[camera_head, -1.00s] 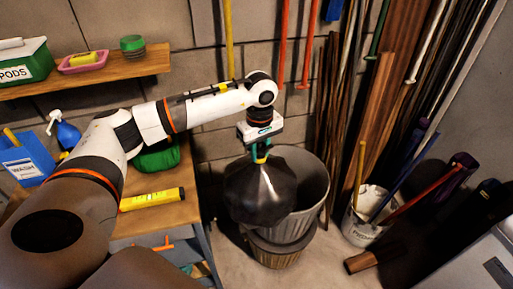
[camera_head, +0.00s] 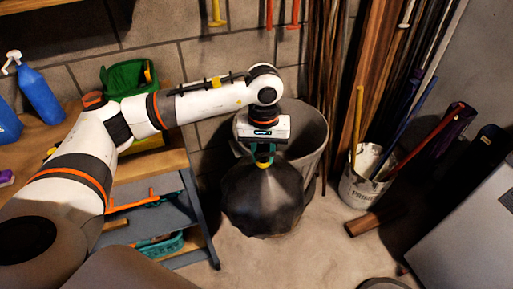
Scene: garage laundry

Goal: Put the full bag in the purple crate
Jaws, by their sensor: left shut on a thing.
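My left gripper (camera_head: 264,154) points down and is shut on the gathered top of the full bag (camera_head: 262,200). The bag is black, round and bulging, and hangs upright below the gripper. It is in front of the grey bin (camera_head: 312,150) and hides much of it. I cannot tell whether the bag's underside touches the floor. I cannot make out the purple crate in this view. My right gripper is not in view.
A shelf unit (camera_head: 205,215) with a teal basket (camera_head: 160,248) stands left of the bag. A white bucket (camera_head: 365,185) of long-handled tools and a wood block (camera_head: 375,219) are to the right. Bare floor (camera_head: 320,255) lies in front.

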